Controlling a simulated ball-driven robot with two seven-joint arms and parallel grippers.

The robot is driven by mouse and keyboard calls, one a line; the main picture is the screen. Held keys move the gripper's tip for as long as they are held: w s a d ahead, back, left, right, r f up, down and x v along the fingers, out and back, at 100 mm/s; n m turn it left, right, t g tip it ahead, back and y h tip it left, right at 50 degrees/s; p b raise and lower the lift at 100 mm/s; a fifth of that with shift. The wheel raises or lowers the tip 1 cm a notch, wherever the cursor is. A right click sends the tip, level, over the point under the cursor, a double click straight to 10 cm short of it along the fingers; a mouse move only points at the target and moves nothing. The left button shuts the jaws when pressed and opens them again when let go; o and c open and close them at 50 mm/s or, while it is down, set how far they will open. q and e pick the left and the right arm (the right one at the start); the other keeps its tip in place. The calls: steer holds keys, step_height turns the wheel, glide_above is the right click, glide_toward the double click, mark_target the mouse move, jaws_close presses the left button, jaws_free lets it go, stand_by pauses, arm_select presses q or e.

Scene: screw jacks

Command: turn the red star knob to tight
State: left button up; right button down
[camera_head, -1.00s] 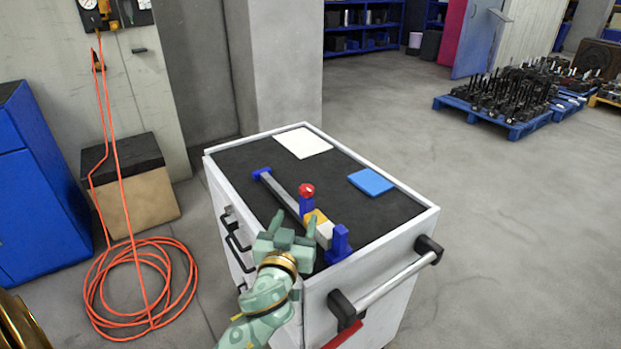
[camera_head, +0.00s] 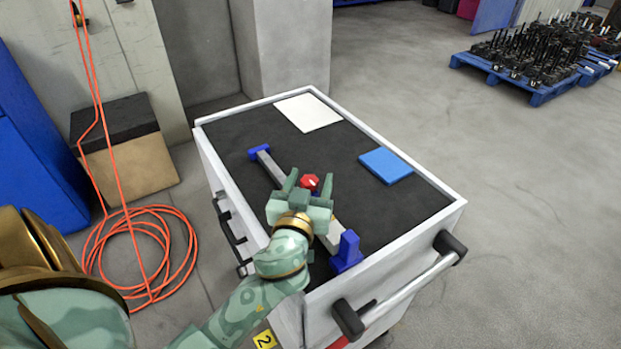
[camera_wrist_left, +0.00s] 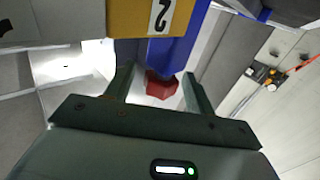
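The red star knob (camera_head: 309,181) sits on top of a blue part of the clamp, with a small pale mark on its top. My left gripper (camera_head: 309,176) is open around it, one finger on each side, in the head view. In the left wrist view the red knob (camera_wrist_left: 161,86) shows between the two spread fingertips, with visible gaps on both sides. The clamp's grey bar (camera_head: 268,167) runs across the cart top to a blue end block (camera_head: 347,250). My right gripper is not in view.
The clamp lies on the dark top of a white cart (camera_head: 420,222) with a raised rim. A white sheet (camera_head: 308,112) and a blue pad (camera_head: 385,165) lie beyond it. An orange hose (camera_head: 150,235) is coiled on the floor.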

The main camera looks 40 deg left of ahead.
arm_select(q)
steer(key=c, duration=0.9)
steer(key=shift+o, duration=0.2)
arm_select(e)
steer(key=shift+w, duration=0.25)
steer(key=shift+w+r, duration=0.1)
